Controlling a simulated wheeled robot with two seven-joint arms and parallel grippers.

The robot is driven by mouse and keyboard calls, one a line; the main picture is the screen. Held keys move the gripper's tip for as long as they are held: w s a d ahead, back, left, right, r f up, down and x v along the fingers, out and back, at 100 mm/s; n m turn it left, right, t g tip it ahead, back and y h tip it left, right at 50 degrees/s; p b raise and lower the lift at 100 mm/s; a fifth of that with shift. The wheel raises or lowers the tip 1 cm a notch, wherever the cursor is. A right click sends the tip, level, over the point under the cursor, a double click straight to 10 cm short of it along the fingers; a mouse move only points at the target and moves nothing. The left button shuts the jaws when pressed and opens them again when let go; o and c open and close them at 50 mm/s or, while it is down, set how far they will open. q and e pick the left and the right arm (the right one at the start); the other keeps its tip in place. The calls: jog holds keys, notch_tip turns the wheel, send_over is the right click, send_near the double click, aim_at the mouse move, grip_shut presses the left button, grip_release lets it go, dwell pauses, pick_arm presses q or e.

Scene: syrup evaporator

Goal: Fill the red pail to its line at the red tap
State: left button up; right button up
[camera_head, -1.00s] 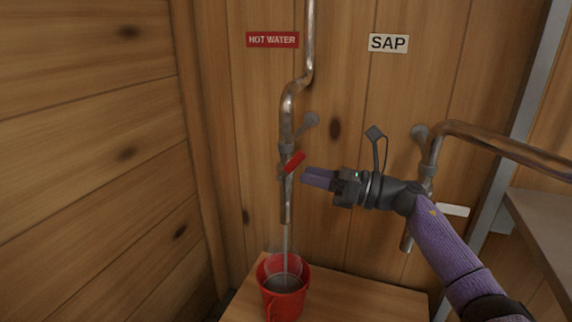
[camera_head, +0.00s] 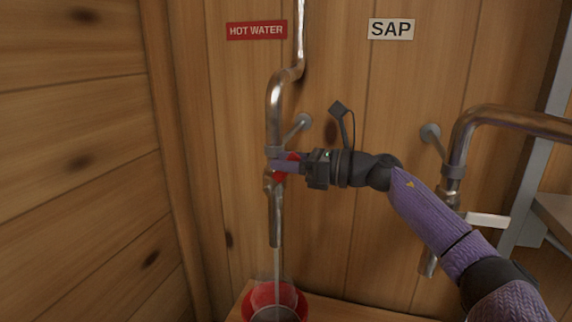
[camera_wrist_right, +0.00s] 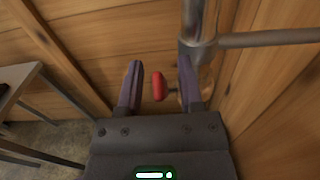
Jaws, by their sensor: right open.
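The red tap is on the metal pipe under the HOT WATER sign; its red handle (camera_head: 279,176) is partly hidden by my right gripper (camera_head: 284,164). In the right wrist view the red handle (camera_wrist_right: 158,86) lies between the two purple fingers of my open right gripper (camera_wrist_right: 160,68), with gaps beside it. A thin stream (camera_head: 277,264) runs from the spout (camera_head: 275,225) down into the red pail (camera_head: 290,297). The pail stands under the spout and is cut off by the bottom edge. Its fill line and liquid level cannot be made out. My left gripper is not in view.
The pail's wooden stand (camera_head: 345,310) has bare room to the right. A second pipe with a white handle (camera_head: 487,220) is at the right, under the SAP sign (camera_head: 391,29). A plank wall (camera_head: 75,150) closes the left side.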

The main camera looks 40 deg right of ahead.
grip_shut()
dwell(1.0)
dwell(0.5)
